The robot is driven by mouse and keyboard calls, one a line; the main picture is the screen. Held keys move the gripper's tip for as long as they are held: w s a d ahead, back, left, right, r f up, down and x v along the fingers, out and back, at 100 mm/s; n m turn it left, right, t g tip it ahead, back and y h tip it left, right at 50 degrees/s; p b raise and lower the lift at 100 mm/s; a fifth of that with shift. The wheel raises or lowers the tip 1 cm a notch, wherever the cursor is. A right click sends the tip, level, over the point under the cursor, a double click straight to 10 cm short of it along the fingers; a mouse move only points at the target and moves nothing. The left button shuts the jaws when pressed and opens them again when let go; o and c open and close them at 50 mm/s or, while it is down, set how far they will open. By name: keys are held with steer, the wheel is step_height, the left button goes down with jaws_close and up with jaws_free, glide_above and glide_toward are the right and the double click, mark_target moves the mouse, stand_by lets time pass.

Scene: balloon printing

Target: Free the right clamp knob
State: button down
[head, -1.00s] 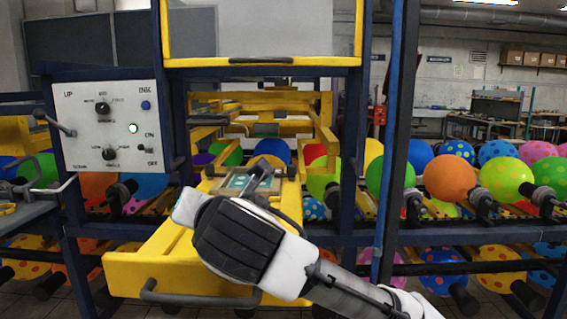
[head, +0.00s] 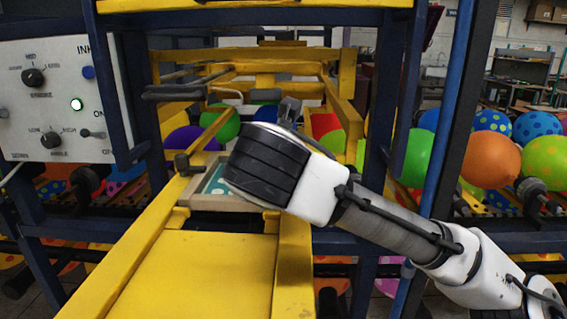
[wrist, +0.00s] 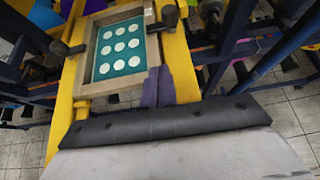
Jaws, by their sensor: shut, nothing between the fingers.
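The right clamp knob (wrist: 168,15) is dark and sits at the right edge of the wooden screen frame (wrist: 152,50), near the top of the wrist view. The left clamp knob (wrist: 64,48) is on the frame's other side and also shows in the head view (head: 183,163). The frame holds a teal screen with white dots (wrist: 120,47). My gripper (wrist: 158,70) shows two dark fingers close together, shut and empty. They appear just below the right knob in the picture, apart from it. In the head view my wrist hides the right knob.
A yellow carriage (head: 200,275) bears the frame. Blue posts (head: 400,110) stand to the right, beside my arm. A white control panel (head: 58,100) is at the left. Balloons (head: 490,157) stand on both sides. Yellow rails (head: 345,105) run behind the frame.

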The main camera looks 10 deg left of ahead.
steer(key=p+x, duration=0.1)
steer(key=x, duration=0.8)
steer(key=shift+w+a+p, duration=0.1)
steer(key=shift+w+p, duration=0.05)
steer(key=shift+p, duration=0.25)
steer(key=w, duration=0.1)
steer(key=w+p, duration=0.1)
steer(key=shift+w+a, duration=0.3)
steer(key=shift+w+a+f, duration=0.15)
steer(key=shift+w, duration=0.6)
